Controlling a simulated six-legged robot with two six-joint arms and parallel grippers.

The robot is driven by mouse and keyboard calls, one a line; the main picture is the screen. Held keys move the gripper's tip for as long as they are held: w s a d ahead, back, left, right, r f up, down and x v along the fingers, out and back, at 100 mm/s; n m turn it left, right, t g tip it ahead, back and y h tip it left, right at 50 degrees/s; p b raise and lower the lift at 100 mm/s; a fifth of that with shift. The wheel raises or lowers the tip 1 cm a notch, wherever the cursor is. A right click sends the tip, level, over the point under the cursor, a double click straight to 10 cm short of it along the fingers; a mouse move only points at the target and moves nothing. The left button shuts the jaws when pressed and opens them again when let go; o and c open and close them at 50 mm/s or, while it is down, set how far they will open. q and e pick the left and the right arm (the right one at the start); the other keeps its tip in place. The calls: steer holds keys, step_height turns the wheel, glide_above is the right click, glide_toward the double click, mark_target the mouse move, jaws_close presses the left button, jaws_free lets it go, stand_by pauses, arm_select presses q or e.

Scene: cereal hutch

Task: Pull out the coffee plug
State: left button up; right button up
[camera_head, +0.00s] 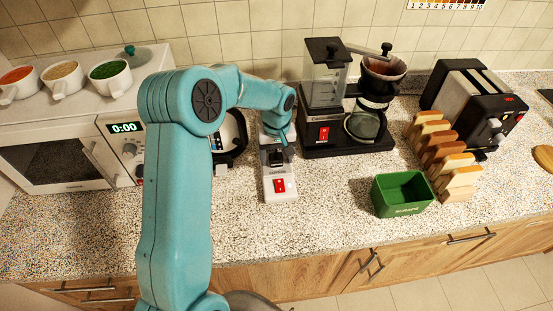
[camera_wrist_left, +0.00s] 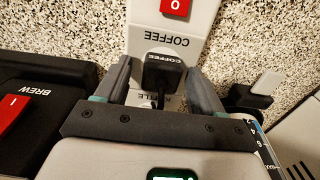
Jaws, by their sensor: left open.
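The black coffee plug (camera_wrist_left: 163,72), marked COFFEE, sits in the white power strip (camera_wrist_left: 145,42) in the left wrist view. In the head view the plug (camera_head: 276,158) shows just below my wrist, on the strip (camera_head: 281,197) lying on the counter. My left gripper (camera_wrist_left: 158,68) is open, with one finger on each side of the plug. Gaps show between fingers and plug, so I see no firm grip. In the head view my left gripper (camera_head: 278,140) is partly hidden by its own arm. My right gripper is not in view.
The coffee machine (camera_head: 349,141) stands right of the strip, its BREW base (camera_wrist_left: 50,75) close beside my fingers. A microwave (camera_head: 60,160) is at left. A green box (camera_head: 402,195), bread slices (camera_head: 447,160) and a toaster (camera_head: 470,100) are at right. The front counter is clear.

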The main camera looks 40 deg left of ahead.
mark_target(276, 156)
arm_select(q)
steer(key=shift+s, duration=0.1)
steer(key=c, duration=0.7)
jaws_close()
steer(key=shift+r, duration=0.15)
steer(key=shift+r, duration=0.15)
steer(key=shift+r+p, duration=0.4)
steer(key=shift+r, duration=0.15)
steer(key=shift+r+p, duration=1.3)
steer(key=shift+r, duration=0.9)
